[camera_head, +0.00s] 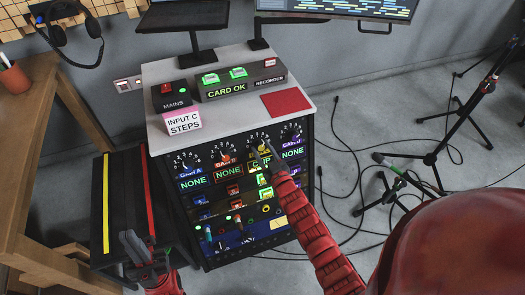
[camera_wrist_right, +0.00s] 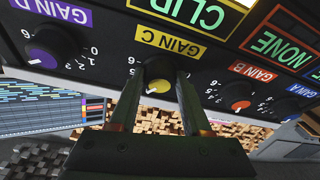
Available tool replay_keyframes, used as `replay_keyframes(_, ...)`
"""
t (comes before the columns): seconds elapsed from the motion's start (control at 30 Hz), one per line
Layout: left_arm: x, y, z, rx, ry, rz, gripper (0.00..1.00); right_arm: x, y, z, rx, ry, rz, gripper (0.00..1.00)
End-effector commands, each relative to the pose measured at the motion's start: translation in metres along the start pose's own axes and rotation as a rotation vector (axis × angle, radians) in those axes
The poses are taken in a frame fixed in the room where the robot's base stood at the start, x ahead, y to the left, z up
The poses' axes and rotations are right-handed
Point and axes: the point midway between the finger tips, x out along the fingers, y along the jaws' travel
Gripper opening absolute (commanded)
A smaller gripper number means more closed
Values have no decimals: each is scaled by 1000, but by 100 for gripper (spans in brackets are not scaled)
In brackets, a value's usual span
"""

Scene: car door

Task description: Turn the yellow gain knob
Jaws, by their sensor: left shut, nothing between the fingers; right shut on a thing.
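In the head view the knob (camera_head: 257,142) is partly covered by my right gripper (camera_head: 267,149). The two fingers of my right gripper (camera_wrist_right: 157,92) stand on either side of the knob, shut on it. The CLIP display (camera_wrist_right: 188,10) is lit green beside the label. My left gripper (camera_head: 138,247) is shut and empty, low in front of the dark stand, away from the knobs.
Purple GAIN D (camera_wrist_right: 52,48) and red-orange GAIN B (camera_wrist_right: 237,96) knobs flank the yellow one. The rack top (camera_head: 230,108) carries a MAINS box (camera_head: 171,96), a CARD OK unit (camera_head: 240,84) and an INPUT C STEPS sign (camera_head: 183,123). Cables and tripod stands lie right.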

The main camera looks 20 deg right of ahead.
Motion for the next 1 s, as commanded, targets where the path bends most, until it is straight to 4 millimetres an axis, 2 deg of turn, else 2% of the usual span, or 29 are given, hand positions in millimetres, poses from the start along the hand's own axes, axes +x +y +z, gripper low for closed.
replay_keyframes(0.5,-1,0,0,0,0,0,0,0,0,0,-25,-1,-9,0)
replay_keyframes(0.53,-1,0,0,0,0,0,0,0,0,0,-25,-1,-9,52)
replay_keyframes(0.67,-1,0,0,0,0,0,0,0,0,0,-24,-1,-9,75)
replay_keyframes(0.7,-1,0,0,0,0,0,0,0,0,0,-24,-1,-9,78)
replay_keyframes(1.0,-1,0,0,0,0,0,0,-2,0,0,-24,-1,-9,78)
